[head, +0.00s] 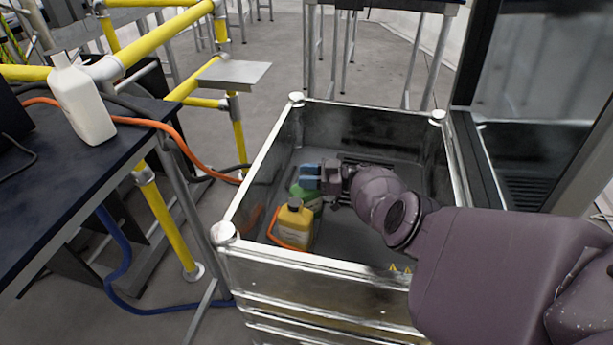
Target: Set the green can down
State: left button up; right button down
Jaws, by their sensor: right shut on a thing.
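The green can (309,196) is low inside the metal crate (262,185), left of the crate's middle. My right gripper (308,178) reaches into the crate from the right and is shut on the top of the green can. The gripper's blue fingers hide part of the can. I cannot tell whether the can's base touches the crate floor. A yellow bottle (292,224) with a dark cap stands in front of the can, nearer the crate's front wall. My left gripper is not in view.
An orange hoop (285,243) shows beside the yellow bottle. The crate's back and right floor look clear. A dark table (60,180) with a white bottle (84,100) stands at left, beside yellow railings (150,45). A tall glass-sided frame (540,70) stands at right.

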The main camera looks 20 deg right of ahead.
jog(key=shift+f, duration=0.15)
jog(key=c, duration=0.7)
grip_release()
jog(key=shift+r, duration=0.25)
jog(key=v, duration=1.2)
